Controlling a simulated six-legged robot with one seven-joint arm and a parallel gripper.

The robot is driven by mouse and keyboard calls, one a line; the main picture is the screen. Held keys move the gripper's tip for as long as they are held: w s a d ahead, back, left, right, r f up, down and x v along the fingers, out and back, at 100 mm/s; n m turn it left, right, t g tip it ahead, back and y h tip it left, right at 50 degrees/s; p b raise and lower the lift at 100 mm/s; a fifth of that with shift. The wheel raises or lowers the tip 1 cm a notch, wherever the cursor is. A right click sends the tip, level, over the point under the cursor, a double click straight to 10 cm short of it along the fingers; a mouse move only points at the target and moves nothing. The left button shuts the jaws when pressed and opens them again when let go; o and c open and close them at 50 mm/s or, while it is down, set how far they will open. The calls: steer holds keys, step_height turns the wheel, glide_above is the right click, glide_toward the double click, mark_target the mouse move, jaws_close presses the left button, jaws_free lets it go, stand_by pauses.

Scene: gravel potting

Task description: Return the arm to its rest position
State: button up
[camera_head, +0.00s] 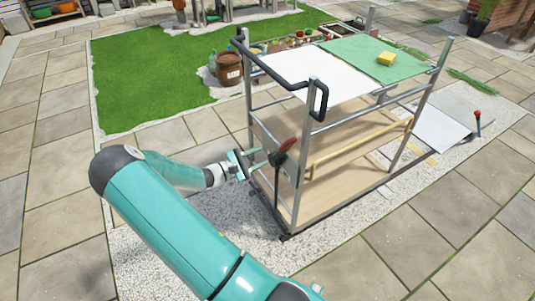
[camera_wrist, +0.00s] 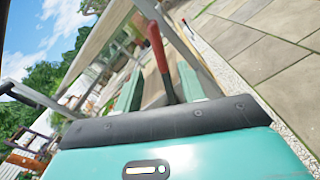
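My gripper (camera_head: 262,158) is at the near left end of a metal-framed cart (camera_head: 297,190), with my teal arm stretched out toward it. In the wrist view the two teal fingers (camera_wrist: 160,88) stand apart, so the gripper is open. A red-handled tool (camera_head: 287,145) with a dark part is just beyond the fingertips, by the cart's corner post. In the wrist view its red handle (camera_wrist: 157,48) shows in the gap between the fingers, with space on both sides. I cannot tell what supports the tool.
The cart's top holds a white panel (camera_head: 318,75) and a green panel (camera_head: 360,53) with a yellow block (camera_head: 387,58). A black handle (camera_head: 318,98) juts from its near end. Brown pot (camera_head: 229,70) stands behind. Another red-handled item (camera_head: 478,118) stands right. Paving at left is clear.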

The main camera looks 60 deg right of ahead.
steer(key=shift+w+a, duration=0.1)
steer(key=shift+a, duration=0.05)
stand_by(0.5)
steer(key=a+r+m+t+y, duration=0.3)
steer(key=a+r+y, duration=0.4)
steer(key=a, duration=0.5)
steer(key=a+r+m+t+y, duration=0.35)
steer(key=a+r, duration=0.55)
steer(key=a, duration=0.4)
steer(key=s+a+r+t+y, duration=0.2)
steer(key=a+r, duration=0.4)
steer(key=a, duration=0.3)
steer(key=s+a+r+t+y, duration=0.3)
steer(key=s+a+r+t, duration=0.2)
steer(key=a, duration=0.4)
steer(key=shift+v, duration=0.9)
steer(key=shift+d+y, duration=0.25)
steer(key=shift+c, duration=0.4)
